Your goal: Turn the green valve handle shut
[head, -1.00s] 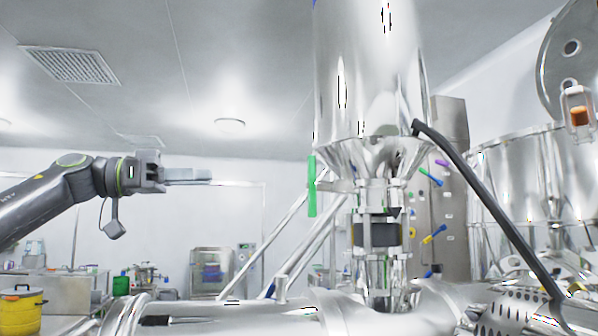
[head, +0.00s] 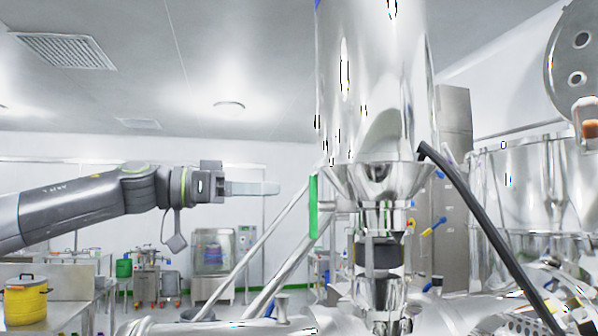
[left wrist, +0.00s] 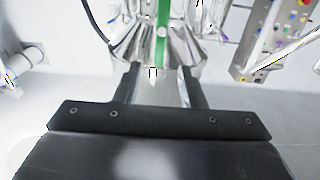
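The green valve handle (head: 313,207) is an upright green bar at the left side of the steel cone below the tall vessel. In the left wrist view the green handle (left wrist: 162,20) shows at the top, near the middle, ahead of the fingers. My left gripper (head: 277,188) points right, level with the upper part of the handle, and its tips end a little left of it in the picture. In the left wrist view my left gripper (left wrist: 160,74) has its two dark fingers apart with nothing held between them. My right gripper does not show.
The steel vessel (head: 370,80) and its cone (head: 375,180) stand beside the handle. Slanted steel pipes (head: 250,250) run below my left gripper. A black hose (head: 480,225) slants down at the right. A yellow container (head: 25,300) stands far left.

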